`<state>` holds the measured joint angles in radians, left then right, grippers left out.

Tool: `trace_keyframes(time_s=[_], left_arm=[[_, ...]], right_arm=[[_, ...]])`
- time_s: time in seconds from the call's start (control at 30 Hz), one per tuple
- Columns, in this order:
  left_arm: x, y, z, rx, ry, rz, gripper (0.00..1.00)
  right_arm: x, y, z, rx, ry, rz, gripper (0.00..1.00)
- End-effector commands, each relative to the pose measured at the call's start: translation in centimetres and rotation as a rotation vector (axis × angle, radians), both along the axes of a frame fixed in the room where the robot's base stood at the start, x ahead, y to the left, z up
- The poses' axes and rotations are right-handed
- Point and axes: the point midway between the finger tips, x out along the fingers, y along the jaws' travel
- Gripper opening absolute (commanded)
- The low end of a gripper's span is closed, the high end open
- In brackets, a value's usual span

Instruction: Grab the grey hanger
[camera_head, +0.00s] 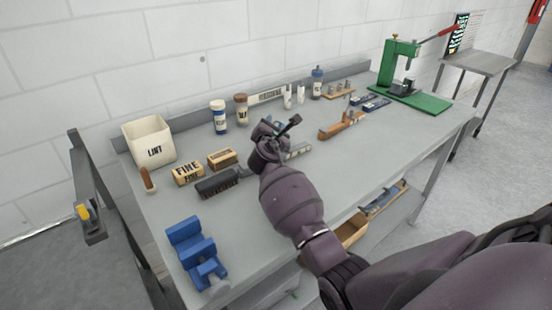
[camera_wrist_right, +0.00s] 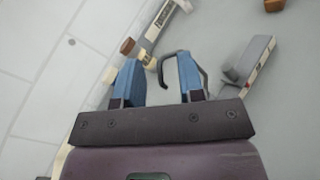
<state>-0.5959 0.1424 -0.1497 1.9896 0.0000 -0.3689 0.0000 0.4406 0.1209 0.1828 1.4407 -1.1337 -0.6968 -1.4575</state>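My right gripper (camera_head: 268,132) is over the middle of the workbench. In the right wrist view its two blue fingers (camera_wrist_right: 160,75) stand wide apart. A thin dark grey hook-shaped piece (camera_wrist_right: 178,53), which looks like the hanger, curves from between the fingers around the tip of the right-hand finger. In the head view a dark piece (camera_head: 290,124) shows at the fingertips. I see no clear grip on it from both sides. My left gripper is not in view.
The grey workbench (camera_head: 330,180) holds a white LINT bin (camera_head: 150,140), a FINE block (camera_head: 187,173), a dark brush (camera_head: 217,183), a blue fixture (camera_head: 192,250), several jars and a green press (camera_head: 400,75). The bench's front right is bare.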

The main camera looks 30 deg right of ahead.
Motion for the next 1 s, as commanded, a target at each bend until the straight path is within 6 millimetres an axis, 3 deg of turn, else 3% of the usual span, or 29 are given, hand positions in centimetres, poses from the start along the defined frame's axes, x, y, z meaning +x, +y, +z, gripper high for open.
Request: trace_keyframes(time_s=[0.13,0.37,0.83,1.0], left_arm=[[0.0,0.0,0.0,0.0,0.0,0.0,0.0],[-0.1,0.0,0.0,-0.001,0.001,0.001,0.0],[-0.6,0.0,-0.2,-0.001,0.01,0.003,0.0],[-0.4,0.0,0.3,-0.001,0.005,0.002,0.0]], right_arm=[[0.0,0.0,0.0,0.0,0.0,0.0,0.36],[0.0,0.0,0.0,0.001,0.001,0.001,0.01],[0.0,0.0,0.1,0.0,0.0,0.001,0.0],[0.0,0.0,1.5,-0.001,-0.004,0.001,0.0]])
